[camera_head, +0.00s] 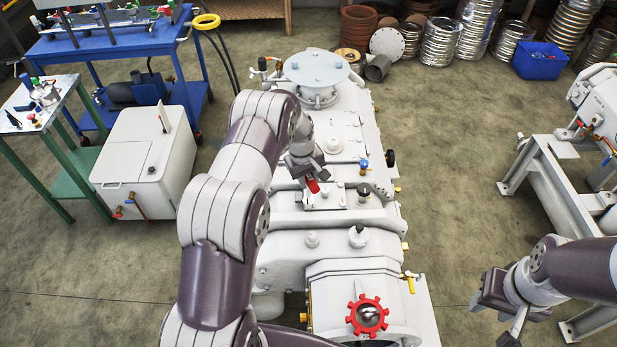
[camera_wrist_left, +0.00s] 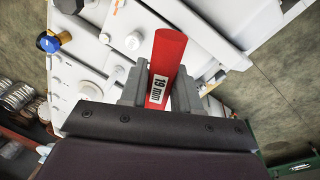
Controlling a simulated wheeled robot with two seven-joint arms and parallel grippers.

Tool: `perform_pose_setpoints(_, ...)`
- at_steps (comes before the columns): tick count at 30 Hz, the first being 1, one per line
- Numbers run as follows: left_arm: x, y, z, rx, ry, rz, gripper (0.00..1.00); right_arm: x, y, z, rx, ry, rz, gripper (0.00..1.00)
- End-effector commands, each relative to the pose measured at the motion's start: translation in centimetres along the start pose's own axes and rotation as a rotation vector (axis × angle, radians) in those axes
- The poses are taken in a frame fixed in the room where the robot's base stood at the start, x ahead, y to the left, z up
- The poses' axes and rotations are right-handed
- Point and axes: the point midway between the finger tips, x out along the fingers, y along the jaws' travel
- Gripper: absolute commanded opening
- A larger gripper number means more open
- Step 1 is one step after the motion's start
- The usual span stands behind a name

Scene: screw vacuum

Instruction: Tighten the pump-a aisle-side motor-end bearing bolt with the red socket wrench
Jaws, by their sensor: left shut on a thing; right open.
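My left gripper (camera_head: 307,173) is shut on the red socket wrench (camera_head: 313,186), above the middle of the long pale grey pump (camera_head: 343,139). In the left wrist view the wrench (camera_wrist_left: 168,60) is a red cylinder labelled "19 mm", clasped between the grey fingers (camera_wrist_left: 160,88). I cannot tell whether the wrench touches a bolt, nor which fitting is the bearing bolt. My right gripper (camera_head: 498,312) is open and empty at lower right, above the floor.
The pump carries a blue-topped fitting (camera_head: 364,164), a black-capped fitting (camera_head: 364,190) and a red handwheel (camera_head: 367,316). A white box (camera_head: 147,165), a small table (camera_head: 22,98) and a blue cart (camera_head: 110,40) stand left. A grey metal frame (camera_head: 560,185) stands right, with open floor between.

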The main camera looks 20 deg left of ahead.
Motion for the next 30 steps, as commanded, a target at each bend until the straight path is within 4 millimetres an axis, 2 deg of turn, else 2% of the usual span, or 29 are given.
perform_pose_setpoints(16,-0.01,0.06,-0.06,0.0,0.001,0.001,0.0,0.23,0.0,0.03,0.0,0.0,0.0,0.43)
perform_pose_setpoints(30,0.87,-0.07,-0.03,0.0,0.001,0.001,0.0,0.95,0.0,0.11,0.0,0.0,0.0,0.43)
